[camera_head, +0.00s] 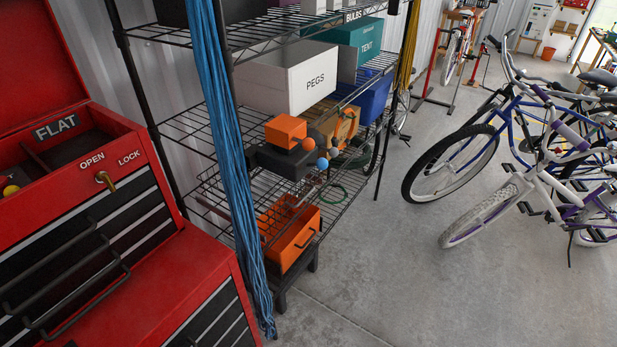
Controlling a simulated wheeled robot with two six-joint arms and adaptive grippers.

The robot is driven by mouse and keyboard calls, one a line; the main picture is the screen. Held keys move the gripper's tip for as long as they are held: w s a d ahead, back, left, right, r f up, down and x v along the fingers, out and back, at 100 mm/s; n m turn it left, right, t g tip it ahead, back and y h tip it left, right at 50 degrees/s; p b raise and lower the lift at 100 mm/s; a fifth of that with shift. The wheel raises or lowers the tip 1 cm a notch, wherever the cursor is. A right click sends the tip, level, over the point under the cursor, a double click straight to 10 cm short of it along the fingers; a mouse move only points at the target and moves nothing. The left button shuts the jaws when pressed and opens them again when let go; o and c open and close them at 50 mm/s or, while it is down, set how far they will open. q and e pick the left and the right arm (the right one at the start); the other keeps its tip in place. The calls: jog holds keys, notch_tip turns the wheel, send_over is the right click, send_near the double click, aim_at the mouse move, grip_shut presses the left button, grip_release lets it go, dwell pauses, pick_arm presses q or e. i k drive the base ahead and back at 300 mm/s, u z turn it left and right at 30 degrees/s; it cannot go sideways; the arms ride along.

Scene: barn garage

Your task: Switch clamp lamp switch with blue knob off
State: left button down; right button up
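A small blue ball knob (322,163) shows at the front of the middle of the wire shelf. Close around it are an orange ball knob (308,144) and a smaller pale knob (333,153). They sit by a dark block (278,160) and an orange box (285,131). The knobs' levers are too small to read, so I cannot tell the switch's position. No clamp lamp can be made out for sure. Neither of my grippers is in view.
The wire shelf rack holds a white PEGS box (290,80) and, low down, an orange drawer box (290,236). Blue cords (222,150) hang at its left front. A red tool chest (95,180) stands left, bicycles (500,160) right. Concrete floor (400,290) is clear in front.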

aim_at(321, 164)
jog(key=k, duration=1.2)
jog(key=z, duration=0.3)
jog(key=i, duration=0.45)
jog(key=z, duration=0.8)
jog(key=i, duration=1.35)
jog(key=u, duration=0.6)
